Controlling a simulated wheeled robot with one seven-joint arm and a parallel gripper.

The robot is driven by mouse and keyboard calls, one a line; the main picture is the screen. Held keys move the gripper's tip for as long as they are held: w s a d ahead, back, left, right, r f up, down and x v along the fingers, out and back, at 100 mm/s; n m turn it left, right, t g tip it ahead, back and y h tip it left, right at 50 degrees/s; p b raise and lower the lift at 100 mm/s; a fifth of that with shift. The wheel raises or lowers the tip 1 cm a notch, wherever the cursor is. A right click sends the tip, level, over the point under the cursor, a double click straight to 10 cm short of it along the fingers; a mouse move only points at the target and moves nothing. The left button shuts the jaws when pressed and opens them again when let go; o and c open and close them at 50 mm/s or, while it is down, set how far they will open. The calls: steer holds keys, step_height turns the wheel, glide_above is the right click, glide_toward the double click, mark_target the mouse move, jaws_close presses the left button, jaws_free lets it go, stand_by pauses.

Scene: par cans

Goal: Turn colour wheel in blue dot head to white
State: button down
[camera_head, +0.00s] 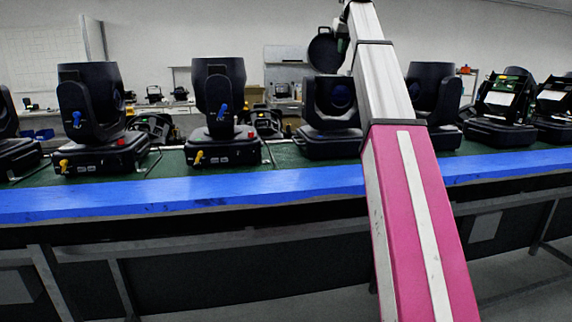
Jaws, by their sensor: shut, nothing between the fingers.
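Several black moving-head lamps stand in a row on the bench. The left head (90,100) and the left-middle head (218,95) each have a blue lever on the arm and a yellow one on the base. The head beside my arm (332,105) faces forward with its lens. Another head (438,90) stands just right of my arm. Two heads at the right, one (503,100) and another (556,105), show pale panels on the front. I cannot make out a blue dot or a colour wheel on any head.
The bench has a green top (170,165) and a blue front edge (190,192) across the whole picture. Dark panels and metal legs are below. More equipment stands on tables behind. My pink and silver arm hides part of the bench.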

mark_target(334, 72)
steer(key=shift+s+a+f, duration=0.1)
steer(key=shift+a+f, duration=0.1)
steer(key=shift+a, duration=0.05)
steer(key=shift+f, duration=3.3)
steer(key=shift+s+f, duration=0.1)
steer(key=shift+f, duration=0.05)
steer(key=shift+s+a+f, duration=0.1)
steer(key=shift+s+a, duration=0.05)
steer(key=shift+a, duration=0.15)
steer(key=shift+s+a, duration=0.1)
steer(key=shift+a, duration=0.7)
steer(key=shift+a, duration=0.1)
